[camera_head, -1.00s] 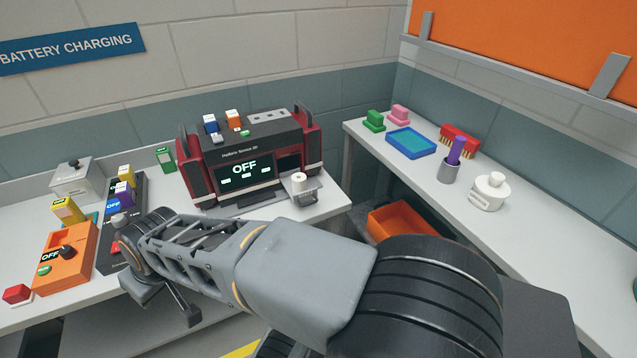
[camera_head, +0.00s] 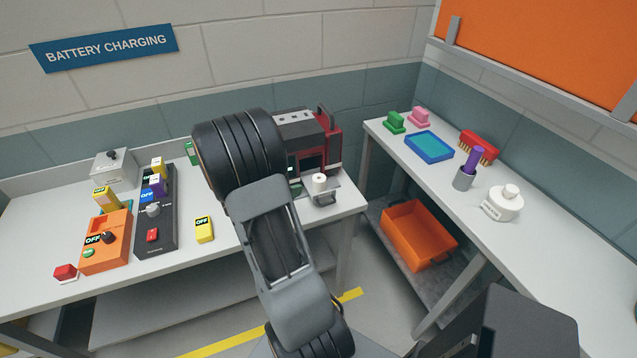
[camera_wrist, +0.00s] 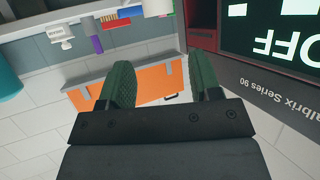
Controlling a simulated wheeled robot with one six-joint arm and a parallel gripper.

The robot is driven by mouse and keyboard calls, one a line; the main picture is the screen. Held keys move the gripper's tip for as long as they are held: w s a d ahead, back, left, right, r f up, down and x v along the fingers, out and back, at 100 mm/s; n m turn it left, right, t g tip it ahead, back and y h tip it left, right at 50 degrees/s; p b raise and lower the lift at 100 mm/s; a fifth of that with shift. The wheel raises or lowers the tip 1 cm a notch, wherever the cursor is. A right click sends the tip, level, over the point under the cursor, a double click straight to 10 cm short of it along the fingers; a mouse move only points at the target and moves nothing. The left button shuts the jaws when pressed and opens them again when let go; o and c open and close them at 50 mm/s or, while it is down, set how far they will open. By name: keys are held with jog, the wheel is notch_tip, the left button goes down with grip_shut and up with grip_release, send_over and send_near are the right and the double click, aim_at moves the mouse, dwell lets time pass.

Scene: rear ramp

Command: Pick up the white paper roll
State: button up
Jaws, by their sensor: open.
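The white paper roll (camera_head: 319,183) stands upright on a small grey holder (camera_head: 323,197) at the right front of the red and black machine (camera_head: 330,140), on the left bench. In the head view my arm covers much of the machine, and my gripper is hidden. In the wrist view, which is upside down, my gripper (camera_wrist: 162,78) is open with two dark green fingers and nothing between them. The machine's "OFF" screen (camera_wrist: 290,30) is close by on the right there. The roll does not show in the wrist view.
An orange control box (camera_head: 104,255), a black panel (camera_head: 155,225) and a yellow block (camera_head: 204,230) lie on the left bench. The right bench holds a blue tray (camera_head: 429,146), a purple-handled tool in a cup (camera_head: 464,180) and a white bottle (camera_head: 502,203). An orange bin (camera_head: 418,235) sits below.

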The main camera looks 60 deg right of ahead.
aim_at(317, 179)
jog(key=shift+p+x, duration=0.75)
jog(key=shift+x, duration=5.65)
jog(key=c, duration=0.7)
